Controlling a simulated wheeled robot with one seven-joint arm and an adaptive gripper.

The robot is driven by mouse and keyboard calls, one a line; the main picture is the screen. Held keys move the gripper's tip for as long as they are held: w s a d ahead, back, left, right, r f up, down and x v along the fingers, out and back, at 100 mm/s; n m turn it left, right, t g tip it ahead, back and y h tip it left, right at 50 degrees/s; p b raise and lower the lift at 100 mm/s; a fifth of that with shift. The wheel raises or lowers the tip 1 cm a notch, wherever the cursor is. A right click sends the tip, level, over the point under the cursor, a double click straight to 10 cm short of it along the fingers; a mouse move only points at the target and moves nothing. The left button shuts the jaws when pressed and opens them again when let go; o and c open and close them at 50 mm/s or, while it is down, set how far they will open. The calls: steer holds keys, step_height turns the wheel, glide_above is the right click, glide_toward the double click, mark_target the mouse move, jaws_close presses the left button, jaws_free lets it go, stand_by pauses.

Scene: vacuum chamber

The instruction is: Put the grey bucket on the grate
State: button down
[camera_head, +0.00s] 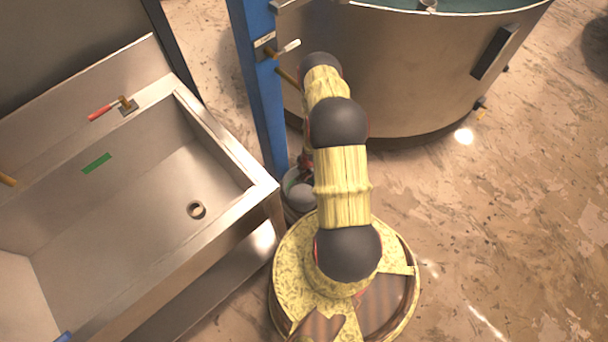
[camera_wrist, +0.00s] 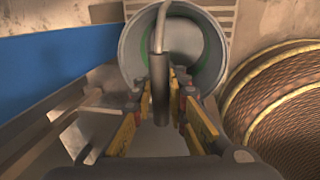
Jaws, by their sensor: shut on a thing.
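The grey bucket (camera_wrist: 135,50) hangs open-mouthed in front of my gripper (camera_wrist: 170,85) in the wrist view, with a green band inside. Its handle (camera_wrist: 159,75) runs down between my fingers, which are shut on it. In the head view, part of the bucket (camera_head: 299,197) shows beside the foot of the blue post, mostly behind my arm. My gripper is largely hidden there. A pale slatted surface (camera_wrist: 222,20) shows behind the bucket in the wrist view; it may be the grate. I cannot tell whether the bucket touches it.
A steel sink (camera_head: 160,210) stands at left, its corner close to the bucket. A blue post (camera_head: 262,90) rises just behind. A large round metal tank (camera_head: 410,75) stands at the back. The floor (camera_head: 500,200) at right is clear.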

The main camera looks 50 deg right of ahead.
steer(key=shift+f, duration=0.1)
steer(key=c, duration=1.8)
jaws_free()
steer(key=shift+o, duration=0.2)
step_height(320, 180, up, 12)
steer(key=s+p, duration=0.2)
steer(key=p, duration=0.1)
steer(key=shift+s+a, duration=0.15)
steer(key=shift+s, duration=0.1)
